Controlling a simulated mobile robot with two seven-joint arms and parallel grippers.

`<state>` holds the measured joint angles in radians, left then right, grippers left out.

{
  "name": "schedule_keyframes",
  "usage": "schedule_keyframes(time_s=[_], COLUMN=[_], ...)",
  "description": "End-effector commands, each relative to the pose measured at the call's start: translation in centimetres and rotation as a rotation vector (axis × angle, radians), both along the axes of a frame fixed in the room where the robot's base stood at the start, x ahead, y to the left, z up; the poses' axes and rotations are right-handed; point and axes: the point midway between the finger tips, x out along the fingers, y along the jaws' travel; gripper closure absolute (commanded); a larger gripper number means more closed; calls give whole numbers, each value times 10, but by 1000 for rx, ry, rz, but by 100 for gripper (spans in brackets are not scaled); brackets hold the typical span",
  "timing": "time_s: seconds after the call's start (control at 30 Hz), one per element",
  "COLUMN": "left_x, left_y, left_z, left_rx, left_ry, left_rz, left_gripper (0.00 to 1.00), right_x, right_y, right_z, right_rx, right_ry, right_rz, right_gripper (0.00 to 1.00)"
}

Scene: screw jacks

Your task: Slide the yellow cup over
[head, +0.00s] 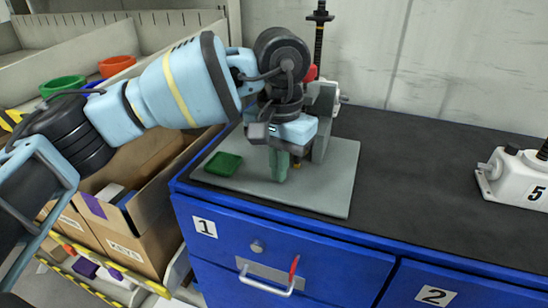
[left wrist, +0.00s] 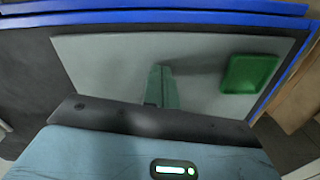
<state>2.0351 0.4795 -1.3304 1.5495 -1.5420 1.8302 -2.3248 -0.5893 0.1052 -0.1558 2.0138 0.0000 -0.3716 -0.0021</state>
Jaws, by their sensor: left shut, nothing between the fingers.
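I cannot make out a yellow cup in either view. My left gripper (head: 279,168) has green fingers, is shut and empty, and points down over the grey plate (head: 332,180) on the dark bench top. Its fingers also show in the left wrist view (left wrist: 161,88). A small green square dish (head: 223,164) lies on the plate to the left of the fingers; it shows to their right in the left wrist view (left wrist: 248,74). Behind the gripper stands a screw jack (head: 322,100), partly hidden by my arm. My right gripper is not in view.
A white jack marked 5 (head: 518,178) stands at the right. The bench between it and the plate is clear. A shelf rack at the left holds green (head: 63,85) and orange (head: 117,65) bins and a cardboard box (head: 125,235). Blue drawers (head: 300,265) are below.

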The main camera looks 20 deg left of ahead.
Motion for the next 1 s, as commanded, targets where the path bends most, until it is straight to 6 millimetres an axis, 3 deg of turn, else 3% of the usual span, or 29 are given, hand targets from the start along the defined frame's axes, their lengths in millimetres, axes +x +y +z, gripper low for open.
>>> schedule_keyframes(time_s=[0.07, 0.3, 0.5, 0.7, 1.0], left_x=[-5, -3, -3, -3, -3], left_y=[-5, -4, -4, -4, -4], left_z=[2, 55, 86, 99, 100], left_rx=[-1, -2, -1, 0, 0], left_ry=[-2, -3, -2, -1, 0], left_rz=[-3, -1, 0, -1, -1], left_gripper=[100, 100, 100, 100, 100], right_x=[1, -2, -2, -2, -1], right_y=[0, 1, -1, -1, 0], right_z=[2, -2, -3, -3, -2], right_rx=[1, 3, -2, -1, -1], right_ry=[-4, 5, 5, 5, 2], right_rz=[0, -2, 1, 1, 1], right_gripper=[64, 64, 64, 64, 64])
